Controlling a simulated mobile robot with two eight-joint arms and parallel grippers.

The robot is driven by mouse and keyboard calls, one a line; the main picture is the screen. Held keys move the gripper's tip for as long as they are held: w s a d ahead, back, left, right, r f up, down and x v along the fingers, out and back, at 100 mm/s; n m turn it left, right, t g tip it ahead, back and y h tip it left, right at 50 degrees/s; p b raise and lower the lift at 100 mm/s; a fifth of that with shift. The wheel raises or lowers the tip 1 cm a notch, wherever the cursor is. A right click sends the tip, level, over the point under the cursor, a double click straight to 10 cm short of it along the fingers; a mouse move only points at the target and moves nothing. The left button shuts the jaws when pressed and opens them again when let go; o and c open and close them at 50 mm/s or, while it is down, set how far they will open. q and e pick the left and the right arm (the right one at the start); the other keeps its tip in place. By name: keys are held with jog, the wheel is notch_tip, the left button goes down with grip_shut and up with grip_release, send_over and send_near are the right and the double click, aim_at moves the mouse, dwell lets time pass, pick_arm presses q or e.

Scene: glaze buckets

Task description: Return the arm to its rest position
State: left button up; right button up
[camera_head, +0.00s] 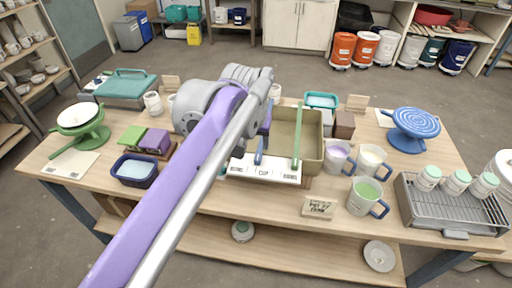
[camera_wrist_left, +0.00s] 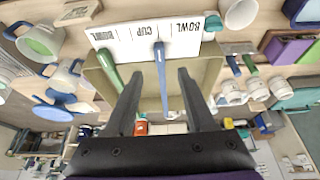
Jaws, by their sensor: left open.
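My left arm reaches in from the lower left over the table in the head view. My left gripper (camera_wrist_left: 160,95) is open in the left wrist view, its dark fingers apart over a tan bin (camera_head: 312,150). A blue-handled tool (camera_wrist_left: 160,70) shows in the gap between the fingers; I cannot tell how near it is, and nothing is gripped. A green-handled tool (camera_head: 297,138) leans in the bin. A white label strip (camera_head: 262,170) with words such as CUP and BOWL lies along the bin's front. My arm hides part of the bin in the head view. My right gripper is not in view.
A wire rack (camera_head: 450,205) with several jars is at the right. A blue banding wheel (camera_head: 411,130) is behind it. A green stand with a bowl (camera_head: 80,122) and a navy tub (camera_head: 135,170) are left.

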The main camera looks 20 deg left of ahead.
pick_arm(q)
jog(key=shift+s+d+r, duration=0.1)
jog(key=shift+s+r, duration=0.15)
jog(key=shift+r, duration=0.35)
jog(key=s+d+f+m+t+h+p, duration=0.1)
jog(key=s+d+f+m, duration=0.1)
jog(key=s+f, duration=1.5)
notch_tip(320, 180, down, 3)
jog(key=shift+s+d+m+p, duration=0.3)
jog(key=shift+s+d+m, duration=0.1)
jog(key=shift+d, duration=0.2)
